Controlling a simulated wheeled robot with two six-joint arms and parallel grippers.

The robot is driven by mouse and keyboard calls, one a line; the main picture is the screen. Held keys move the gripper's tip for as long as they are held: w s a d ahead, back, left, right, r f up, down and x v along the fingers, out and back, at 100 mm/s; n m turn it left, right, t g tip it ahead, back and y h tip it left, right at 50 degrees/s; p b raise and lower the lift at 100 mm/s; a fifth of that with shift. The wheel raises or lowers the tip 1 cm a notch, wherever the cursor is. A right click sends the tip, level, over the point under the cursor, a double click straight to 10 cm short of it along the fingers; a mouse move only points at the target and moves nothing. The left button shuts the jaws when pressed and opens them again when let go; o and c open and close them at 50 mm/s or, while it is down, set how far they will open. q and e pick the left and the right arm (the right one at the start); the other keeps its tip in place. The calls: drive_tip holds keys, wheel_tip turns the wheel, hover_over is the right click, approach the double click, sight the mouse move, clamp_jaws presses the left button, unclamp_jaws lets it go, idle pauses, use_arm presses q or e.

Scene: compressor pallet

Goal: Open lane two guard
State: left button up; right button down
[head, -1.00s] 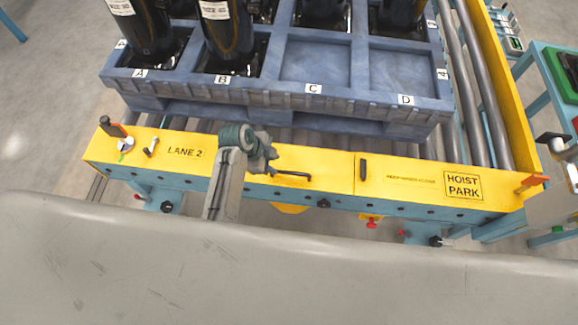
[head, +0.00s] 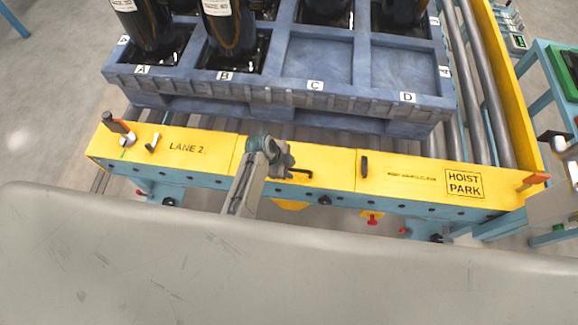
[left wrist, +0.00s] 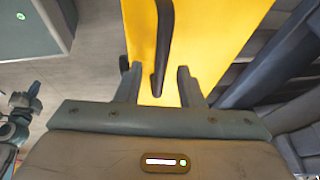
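A yellow cover marked LANE 2 (head: 215,146) runs along the front of the conveyor. A black bar handle (head: 300,171) sits on the yellow section right of that label, partly hidden by my left gripper (head: 284,165). In the left wrist view, the black handle (left wrist: 164,40) stands out against the yellow surface (left wrist: 205,35). My left gripper (left wrist: 158,76) is open there, and the handle's near end lies between its two fingers. I cannot tell whether they touch it. My right gripper is not seen.
A blue pallet (head: 290,97) with slots A to D and black cylinders (head: 228,35) stands behind the cover. A HOIST PARK panel (head: 463,184) and orange tab (head: 534,180) are at the right.

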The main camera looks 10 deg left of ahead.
use_arm(q)
drive_tip(key=c, duration=0.5)
clamp_jaws()
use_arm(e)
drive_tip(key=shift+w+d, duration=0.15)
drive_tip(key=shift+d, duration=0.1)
use_arm(q)
drive_tip(key=shift+r, duration=0.1)
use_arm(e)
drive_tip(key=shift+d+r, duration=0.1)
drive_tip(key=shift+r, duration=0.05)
